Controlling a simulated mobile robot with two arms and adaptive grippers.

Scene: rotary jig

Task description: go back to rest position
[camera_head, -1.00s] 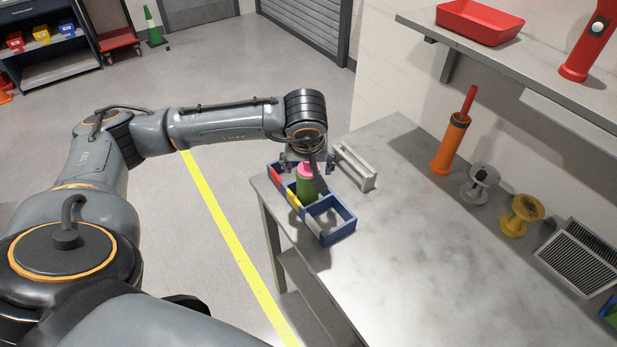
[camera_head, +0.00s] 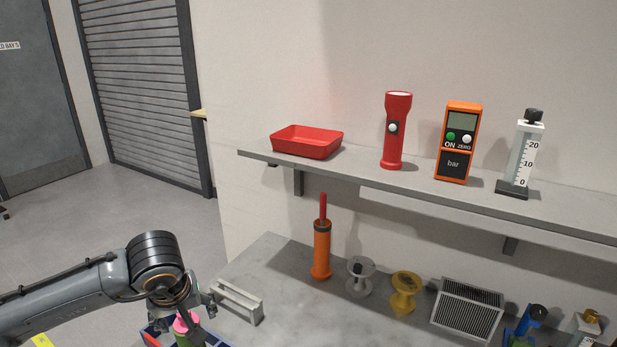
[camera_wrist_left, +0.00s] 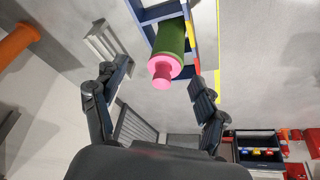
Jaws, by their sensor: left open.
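My left gripper (camera_head: 190,308) is at the lower left of the head view, above the end of the bench. In the left wrist view its two fingers (camera_wrist_left: 157,82) are spread open. A green bottle with a pink top (camera_wrist_left: 166,62) shows between them, and neither finger visibly grips it. The bottle stands in a blue tray with compartments (camera_wrist_left: 157,14). My right gripper is not in view.
A grey slotted block (camera_head: 237,302) stands beside the gripper. An orange cylinder with a red rod (camera_head: 321,250), a grey spool (camera_head: 359,277) and a yellow spool (camera_head: 404,292) stand along the wall. A shelf (camera_head: 350,171) above holds a red tray (camera_head: 307,141) and a red flashlight (camera_head: 397,130).

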